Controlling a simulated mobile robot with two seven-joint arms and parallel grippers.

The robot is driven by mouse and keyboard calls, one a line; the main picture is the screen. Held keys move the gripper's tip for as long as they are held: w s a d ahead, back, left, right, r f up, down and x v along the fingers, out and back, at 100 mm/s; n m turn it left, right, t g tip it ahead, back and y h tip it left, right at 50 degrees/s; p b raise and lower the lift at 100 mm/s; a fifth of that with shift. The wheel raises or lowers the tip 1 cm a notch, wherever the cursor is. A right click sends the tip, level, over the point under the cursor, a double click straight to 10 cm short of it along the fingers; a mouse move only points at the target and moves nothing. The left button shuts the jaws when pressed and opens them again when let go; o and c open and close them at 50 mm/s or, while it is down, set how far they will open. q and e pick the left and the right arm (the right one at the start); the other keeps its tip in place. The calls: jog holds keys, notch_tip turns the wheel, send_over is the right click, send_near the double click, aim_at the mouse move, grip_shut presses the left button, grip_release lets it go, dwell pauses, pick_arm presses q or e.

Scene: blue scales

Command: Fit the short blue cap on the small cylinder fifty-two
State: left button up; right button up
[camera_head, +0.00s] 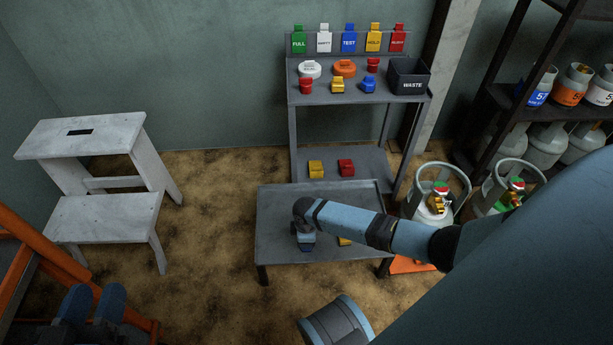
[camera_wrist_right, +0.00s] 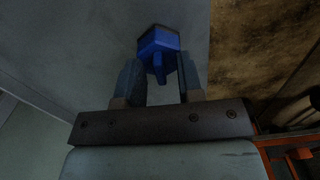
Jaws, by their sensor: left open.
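A blue cap (camera_wrist_right: 158,45) lies in front of my right gripper (camera_wrist_right: 160,72) in the right wrist view. Its narrow stem points between the fingers, which stand apart with gaps on both sides. In the head view, my right arm reaches over the low platform and the blue cap (camera_head: 307,247) shows below its wrist. Another blue cap (camera_head: 368,85) sits on the upper shelf; which one is the short cap I cannot tell. My left gripper (camera_head: 97,291) is open and empty at the bottom left. A small cylinder with a blue label (camera_head: 540,86) stands on the rack; its number is unclear.
The grey low platform (camera_head: 275,206) also holds a yellow cap (camera_head: 344,241). A waste bin (camera_head: 408,80) stands on the upper shelf. Collared cylinders (camera_head: 437,204) stand at the right. A white step stool (camera_head: 100,212) stands at the left, with clear floor between.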

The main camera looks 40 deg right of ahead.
grip_shut()
jog(key=shift+r+p, duration=2.05)
jog(key=shift+p, duration=0.25)
